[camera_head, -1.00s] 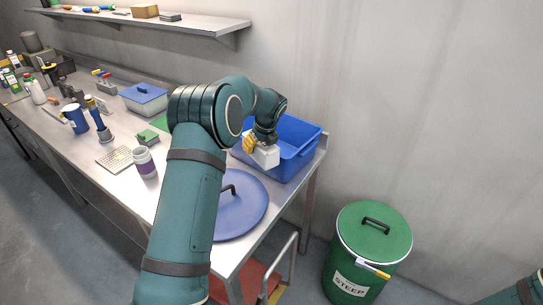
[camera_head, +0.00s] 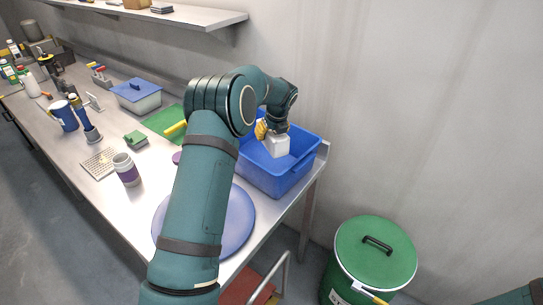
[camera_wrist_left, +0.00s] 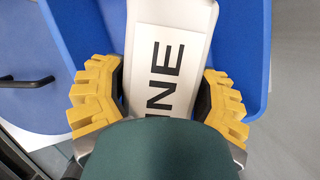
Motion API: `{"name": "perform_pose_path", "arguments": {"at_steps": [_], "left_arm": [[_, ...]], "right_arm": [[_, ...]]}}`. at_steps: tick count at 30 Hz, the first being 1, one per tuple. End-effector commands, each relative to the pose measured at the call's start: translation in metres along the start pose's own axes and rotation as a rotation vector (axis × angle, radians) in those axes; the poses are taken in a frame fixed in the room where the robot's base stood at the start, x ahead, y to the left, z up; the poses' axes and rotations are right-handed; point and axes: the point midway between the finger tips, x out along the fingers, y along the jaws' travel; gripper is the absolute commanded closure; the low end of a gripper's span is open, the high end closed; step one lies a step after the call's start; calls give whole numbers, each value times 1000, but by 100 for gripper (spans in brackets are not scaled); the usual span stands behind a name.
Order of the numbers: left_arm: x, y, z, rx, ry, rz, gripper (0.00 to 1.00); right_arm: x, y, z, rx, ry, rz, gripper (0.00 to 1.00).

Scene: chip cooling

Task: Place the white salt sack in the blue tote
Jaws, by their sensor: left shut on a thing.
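The white salt sack (camera_head: 277,147) is pale and block-like, and in the left wrist view the sack (camera_wrist_left: 172,62) carries a label ending in "INE". My left gripper (camera_head: 266,133) is shut on it, with yellow fingers (camera_wrist_left: 160,95) on both sides in the wrist view. The blue tote (camera_head: 270,181) stands at the right end of the steel table. The sack appears over the tote's opening; I cannot tell whether it touches the floor of the tote. The tote's blue wall (camera_wrist_left: 240,55) shows beside and behind the sack. My right gripper is out of view.
A round blue lid (camera_head: 238,222) lies on the table in front of the tote, partly hidden by my arm. A purple-banded jar (camera_head: 126,170) stands to the left. A green lidded bin (camera_head: 372,258) stands on the floor at right. The wall rises close behind the tote.

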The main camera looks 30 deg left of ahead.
Motion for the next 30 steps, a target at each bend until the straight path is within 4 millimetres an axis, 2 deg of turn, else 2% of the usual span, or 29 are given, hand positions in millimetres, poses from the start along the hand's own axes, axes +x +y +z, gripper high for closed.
{"name": "perform_pose_path", "arguments": {"at_steps": [3, 6, 14, 20, 30], "left_arm": [[22, 1, -9, 1, 1, 4, 76], [35, 0, -14, 0, 0, 2, 76], [52, 1, -20, 0, 0, 2, 76], [76, 0, -30, 1, 0, 1, 76], [80, 0, -31, -1, -1, 0, 76]], "right_arm": [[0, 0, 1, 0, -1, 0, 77], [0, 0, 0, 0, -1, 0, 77], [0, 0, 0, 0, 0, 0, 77], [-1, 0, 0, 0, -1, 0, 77], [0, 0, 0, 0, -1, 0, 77]]}}
